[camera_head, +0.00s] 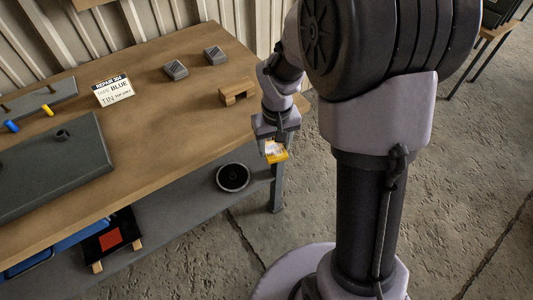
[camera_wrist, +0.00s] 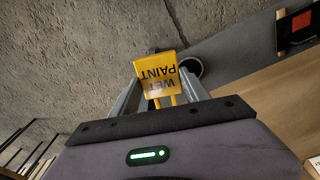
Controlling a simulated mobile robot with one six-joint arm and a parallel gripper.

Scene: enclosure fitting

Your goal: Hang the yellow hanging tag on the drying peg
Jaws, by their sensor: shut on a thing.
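The yellow hanging tag (camera_wrist: 157,76) fills the space between the two fingers of my gripper (camera_wrist: 160,88) in the wrist view. It reads "WET PAINT" upside down there. In the head view my gripper (camera_head: 275,142) points down just off the table's right edge, with the yellow tag (camera_head: 277,155) low between its fingers. I cannot tell for certain which thing is the drying peg; short pegs show on a grey rail (camera_head: 58,93) at the far left, with a blue and a yellow piece at its front.
The wooden table (camera_head: 160,125) bears a dark grey board (camera_head: 50,175), a printed sign (camera_head: 114,91), two grey blocks (camera_head: 176,70) and a small wooden block (camera_head: 237,92) near my gripper. A black round thing (camera_head: 232,177) lies on the lower shelf.

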